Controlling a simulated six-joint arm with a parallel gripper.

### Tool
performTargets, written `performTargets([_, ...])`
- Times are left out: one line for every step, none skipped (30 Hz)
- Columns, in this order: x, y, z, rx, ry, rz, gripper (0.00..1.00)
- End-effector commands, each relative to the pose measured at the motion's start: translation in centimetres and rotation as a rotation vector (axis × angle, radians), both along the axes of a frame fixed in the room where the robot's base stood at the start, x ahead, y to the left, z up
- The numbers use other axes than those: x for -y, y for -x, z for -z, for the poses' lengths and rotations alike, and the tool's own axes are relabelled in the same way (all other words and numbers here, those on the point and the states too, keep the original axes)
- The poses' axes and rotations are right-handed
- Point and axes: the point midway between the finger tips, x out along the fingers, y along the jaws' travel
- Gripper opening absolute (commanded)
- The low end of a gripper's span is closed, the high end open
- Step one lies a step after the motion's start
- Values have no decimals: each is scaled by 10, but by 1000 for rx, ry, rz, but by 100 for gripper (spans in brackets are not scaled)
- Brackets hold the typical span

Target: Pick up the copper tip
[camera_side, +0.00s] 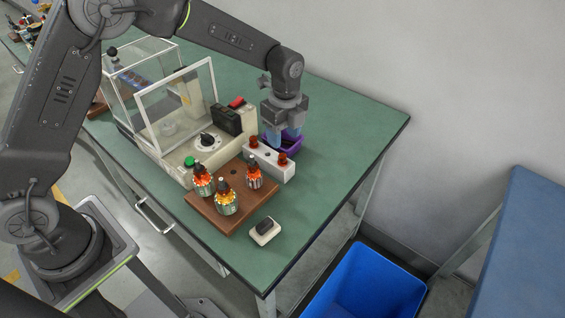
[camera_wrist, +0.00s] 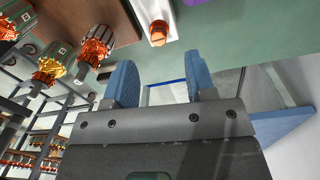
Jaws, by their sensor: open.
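The white block (camera_side: 268,163) sits on the green bench. In the wrist view one copper tip (camera_wrist: 158,34) shows near the top edge on the white block (camera_wrist: 150,12). My gripper (camera_side: 279,138) points down just behind the white block, by a purple bin (camera_side: 295,145). Its blue fingers (camera_wrist: 159,66) are apart with nothing between them. The copper tips are outside the fingers.
A brown wooden board (camera_side: 222,230) in front of the block holds three wound armatures (camera_side: 226,198). A cream winding machine (camera_side: 178,162) with clear guards stands to the left. A small black-and-white switch (camera_side: 265,231) lies near the front edge. The bench's right side (camera_side: 345,150) is clear.

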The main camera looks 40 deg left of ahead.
Motion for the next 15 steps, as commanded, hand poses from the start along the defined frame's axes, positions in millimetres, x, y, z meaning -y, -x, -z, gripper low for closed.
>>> performTargets([0, 0, 5, 0, 0, -1, 50])
performTargets([0, 0, 8, 0, 0, -1, 50])
performTargets([0, 0, 10, 0, 0, -1, 50])
performTargets([0, 1, 11, 0, 0, -1, 50])
performTargets([0, 1, 13, 0, 0, -1, 50])
performTargets([0, 1, 15, 0, 0, -1, 50])
performTargets([0, 1, 18, -1, 0, -1, 50])
performTargets([0, 2, 22, -2, 0, -1, 50])
performTargets([1, 3, 28, -3, -1, -1, 50])
performTargets([1, 4, 33, -3, -1, -1, 50])
performTargets([1, 4, 38, -4, -1, -1, 50])
performTargets([1, 5, 43, -2, 0, -1, 50])
performTargets([1, 5, 48, -2, 0, -1, 50])
performTargets([1, 5, 52, -2, 0, -1, 50])
performTargets([1, 5, 56, 0, 0, -1, 50])
